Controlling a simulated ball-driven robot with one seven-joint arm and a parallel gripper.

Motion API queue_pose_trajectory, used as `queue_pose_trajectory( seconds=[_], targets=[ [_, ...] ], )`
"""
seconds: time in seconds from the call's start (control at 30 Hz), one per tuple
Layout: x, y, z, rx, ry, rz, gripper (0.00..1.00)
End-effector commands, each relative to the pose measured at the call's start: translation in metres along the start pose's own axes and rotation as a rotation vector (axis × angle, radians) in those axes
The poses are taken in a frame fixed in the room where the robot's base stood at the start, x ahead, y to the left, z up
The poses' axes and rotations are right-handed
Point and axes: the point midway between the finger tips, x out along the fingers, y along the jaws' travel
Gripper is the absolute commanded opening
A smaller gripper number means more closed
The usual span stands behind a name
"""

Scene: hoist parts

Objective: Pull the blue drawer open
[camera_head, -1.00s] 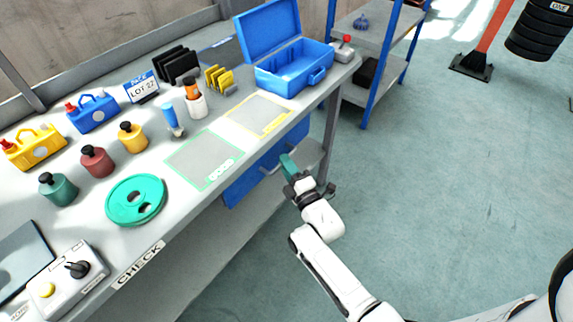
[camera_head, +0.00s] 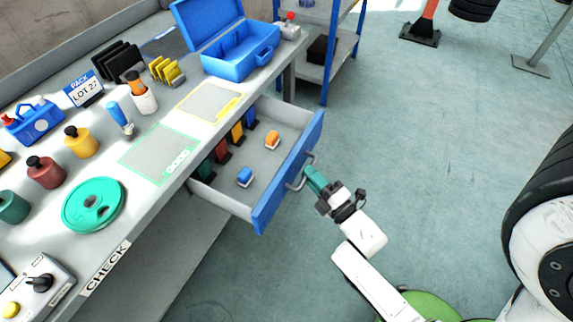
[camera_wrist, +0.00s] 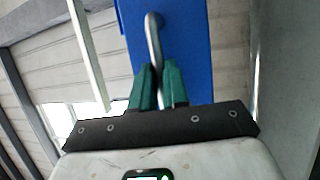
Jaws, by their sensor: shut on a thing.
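The blue drawer (camera_head: 291,177) stands pulled out from under the workbench, with its inside showing. Its blue front also fills the upper middle of the wrist view (camera_wrist: 190,40). A grey bar handle (camera_head: 301,174) is fixed to the front, and it shows in the wrist view (camera_wrist: 153,38). My gripper (camera_head: 311,175) is at the handle, its green fingers (camera_wrist: 158,88) on both sides of the bar. The fingers are shut on the handle. The part of the bar between the fingertips is partly hidden.
The workbench (camera_head: 150,205) carries an open blue toolbox (camera_head: 240,62). The floor (camera_head: 430,130) right of the drawer is clear.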

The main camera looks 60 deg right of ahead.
Motion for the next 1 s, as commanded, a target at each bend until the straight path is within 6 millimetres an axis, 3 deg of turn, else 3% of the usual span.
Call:
queue_pose_trajectory(
  seconds=[0.1, 0.4, 0.6, 1.0],
  targets=[
    [-0.028, 0.003, 0.011, -0.001, -0.001, -0.006, 0.00],
    [-0.070, 0.012, 0.028, 0.000, 0.000, -0.004, 0.00],
    [-0.081, 0.015, 0.033, 0.000, -0.001, -0.003, 0.00],
    [-0.083, 0.015, 0.034, 0.001, -0.001, -0.003, 0.00]
  ],
)
